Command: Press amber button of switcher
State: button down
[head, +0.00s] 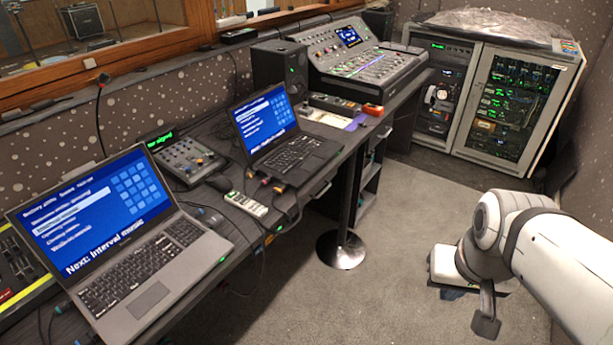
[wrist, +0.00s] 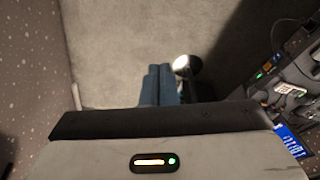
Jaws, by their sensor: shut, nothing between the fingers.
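A small control desk (head: 187,158) with a green-lit screen stands between the two laptops in the head view. It looks like the switcher, but I cannot be sure. Its buttons are too small to pick out an amber one. My gripper shows in the wrist view as two blue fingers (wrist: 160,70) pressed together over the carpet, with nothing between them. In the head view my arm is at the right, above open floor and well away from the desk. The fingers are mostly hidden there.
A near laptop (head: 150,270) and a far laptop (head: 292,155) flank the control desk. A large mixer (head: 362,65) and a speaker stand farther back. A round metal foot (head: 341,250) stands on the otherwise clear carpet.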

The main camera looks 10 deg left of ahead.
aim_at(269, 240)
jog(key=w+a+f+n+t+y+b, duration=0.2)
jog(key=w+a+f+n+t+b, duration=0.2)
jog(key=w+a+f+b, duration=0.5)
jog(key=w+a+f+n+t+y+b, duration=0.2)
jog(key=w+a+f+n+t+b, duration=0.2)
jog(key=w+a+f+b, duration=0.55)
jog(key=w+a+f+n+t+y+b, duration=0.1)
jog(key=w+a+f+n+t+b, duration=0.1)
jog(key=a+f+b, duration=0.4)
jog(key=w+a+f+n+t+y+b, duration=0.2)
jog(key=w+a+f+n+t+b, duration=0.1)
jog(key=a+f+b, duration=0.4)
notch_tip(269, 240, down, 3)
jog(key=n+t+b, duration=0.1)
jog(key=b, duration=0.3)
jog(key=shift+w+t+b, duration=0.35)
jog(key=shift+t+b, duration=0.05)
jog(key=w+a+p, duration=0.1)
jog(key=w+a, duration=0.2)
jog(key=a, duration=0.5)
jog(key=shift+w, duration=0.15)
jog(key=shift+a, duration=0.2)
